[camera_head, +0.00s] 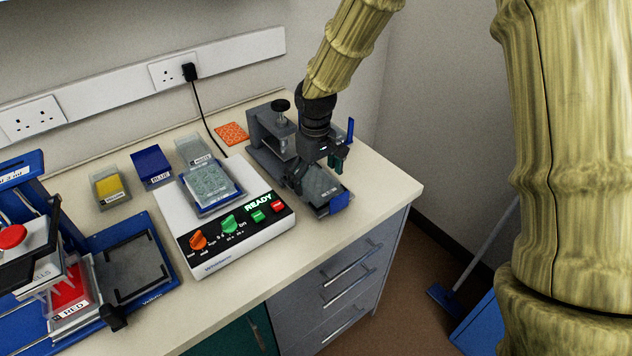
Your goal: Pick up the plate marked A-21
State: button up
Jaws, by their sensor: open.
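A clear, pale-grey plate (322,184) lies on the grey press-like device at the right end of the bench; its small front label is too small to read. A second clear plate (209,183) lies in the blue holder on top of the white instrument with the lit READY display; its label is also not legible. I cannot tell which plate is A-21. My gripper (318,172) is open just above the plate on the grey device, its fingers apart around the plate's back part. I cannot tell whether they touch it.
The grey device (266,130) has an upright post and black knob close left of my gripper. The white instrument (239,241) stands left. Yellow (109,187), blue (151,167) and white-labelled (192,150) boxes line the back. A blue pipetting station (150,238) fills the left.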

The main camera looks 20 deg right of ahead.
aim_at(316, 182)
jog(key=shift+s, duration=0.1)
jog(key=c, duration=1.2)
notch_tip(316, 182, up, 10)
jog(key=b, duration=0.1)
jog(key=shift+b, duration=0.35)
jog(key=shift+r, duration=0.15)
jog(key=shift+r+p, duration=1.4)
jog(key=shift+p, duration=0.45)
